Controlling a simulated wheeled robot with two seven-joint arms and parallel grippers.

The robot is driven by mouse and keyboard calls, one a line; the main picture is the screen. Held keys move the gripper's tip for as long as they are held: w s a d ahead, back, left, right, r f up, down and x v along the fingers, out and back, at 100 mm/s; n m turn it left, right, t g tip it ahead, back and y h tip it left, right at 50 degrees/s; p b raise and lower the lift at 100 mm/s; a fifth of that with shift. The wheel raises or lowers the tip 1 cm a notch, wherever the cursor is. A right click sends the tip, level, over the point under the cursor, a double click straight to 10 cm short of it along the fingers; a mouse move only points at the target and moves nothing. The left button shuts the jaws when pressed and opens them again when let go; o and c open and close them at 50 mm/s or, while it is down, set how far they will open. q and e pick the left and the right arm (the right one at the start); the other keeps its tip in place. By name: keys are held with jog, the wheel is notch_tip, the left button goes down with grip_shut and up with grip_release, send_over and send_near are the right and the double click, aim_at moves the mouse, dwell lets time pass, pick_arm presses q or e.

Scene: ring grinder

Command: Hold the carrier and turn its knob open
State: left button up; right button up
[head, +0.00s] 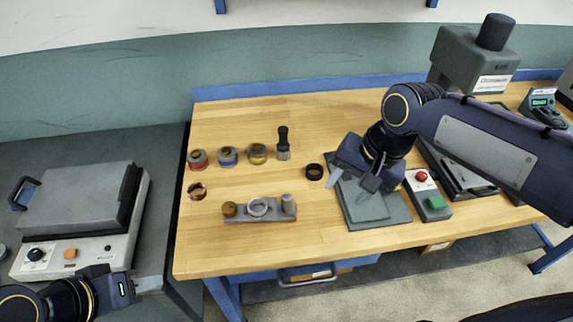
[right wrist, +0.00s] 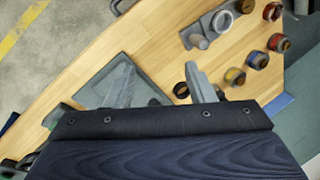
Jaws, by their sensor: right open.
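The carrier (head: 272,215) is a grey bar on the wooden table, left of my right gripper. It bears a brass piece (head: 229,208) at its left end, a pale ring (head: 258,207) in the middle and a grey cylinder (head: 288,201) at its right end. I cannot tell for sure which end piece is the knob. The carrier also shows at the top of the right wrist view (right wrist: 187,38). My right gripper (head: 348,191) is open and empty above a grey plate, apart from the carrier. My left gripper (head: 148,284) is low at the left, off the table; its jaws are unclear.
A grey plate (head: 397,213) lies under my right gripper, with a dark ring (head: 315,172) beside it. Several small pots (head: 228,156) and a brush (head: 283,145) stand behind the carrier. A button box (head: 427,190) is at right. A lidded machine (head: 75,205) stands left.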

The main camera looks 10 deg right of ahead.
aim_at(287, 197)
jog(key=w+a+f+m+g+h, duration=0.2)
jog(key=w+a+f+m+h, duration=0.15)
jog(key=w+a, duration=0.65)
jog(key=shift+m+y, duration=0.25)
jog(key=shift+y, duration=0.1)
notch_tip(287, 197, down, 12)
jog(key=shift+a+r, duration=0.15)
jog(key=shift+r, duration=0.1)
